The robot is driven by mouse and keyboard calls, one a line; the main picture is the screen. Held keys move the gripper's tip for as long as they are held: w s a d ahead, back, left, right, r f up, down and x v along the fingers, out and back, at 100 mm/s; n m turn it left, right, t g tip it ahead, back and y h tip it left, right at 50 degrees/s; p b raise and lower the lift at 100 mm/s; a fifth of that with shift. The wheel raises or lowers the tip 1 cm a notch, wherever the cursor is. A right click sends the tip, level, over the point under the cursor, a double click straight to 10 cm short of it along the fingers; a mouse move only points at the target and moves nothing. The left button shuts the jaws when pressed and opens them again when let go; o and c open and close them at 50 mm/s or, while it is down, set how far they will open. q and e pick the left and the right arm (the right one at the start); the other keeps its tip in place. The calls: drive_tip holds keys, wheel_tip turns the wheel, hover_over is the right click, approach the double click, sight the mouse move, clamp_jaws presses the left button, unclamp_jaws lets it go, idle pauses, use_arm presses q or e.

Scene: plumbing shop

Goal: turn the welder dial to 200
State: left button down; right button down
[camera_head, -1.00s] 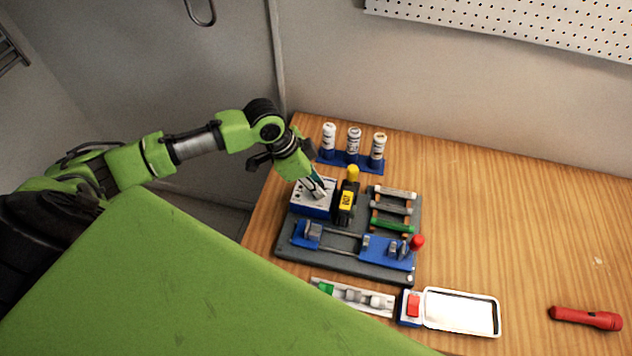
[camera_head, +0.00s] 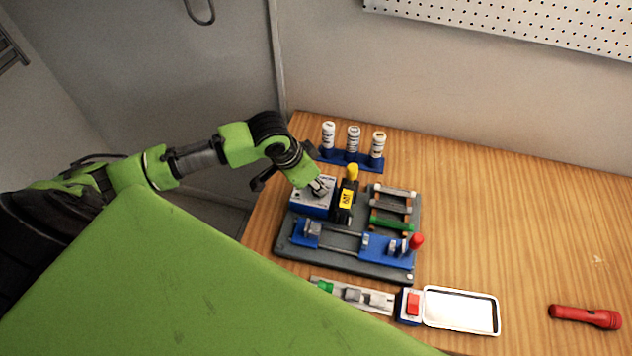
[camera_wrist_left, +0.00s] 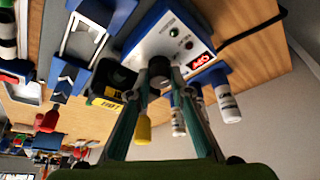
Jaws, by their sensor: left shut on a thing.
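The welder control box (camera_head: 311,203) is a blue box with a light top panel at the back left of the grey base. In the left wrist view its panel (camera_wrist_left: 165,32) shows a red display that seems to read OFF, and two small indicator lights. The dark round dial (camera_wrist_left: 159,68) sits at the panel's edge there. My left gripper (camera_wrist_left: 160,82) is shut with its fingertips on either side of the dial. In the head view the left gripper (camera_head: 318,187) is over the box and hides the dial. My right gripper is not in view.
A black heating tool (camera_head: 346,203) with a yellow HOT label stands just right of the box. A blue rack (camera_head: 350,160) with white bottles is behind. A blue clamp (camera_head: 385,250), a white tray (camera_head: 461,311) and a red flashlight (camera_head: 585,317) lie nearer or right.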

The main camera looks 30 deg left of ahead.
use_arm(q)
drive_tip(key=shift+w+r, duration=0.15)
drive_tip(key=c, duration=1.8)
unclamp_jaws()
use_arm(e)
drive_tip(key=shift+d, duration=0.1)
use_arm(q)
drive_tip(key=v, duration=1.2)
drive_tip(key=shift+s, duration=0.25)
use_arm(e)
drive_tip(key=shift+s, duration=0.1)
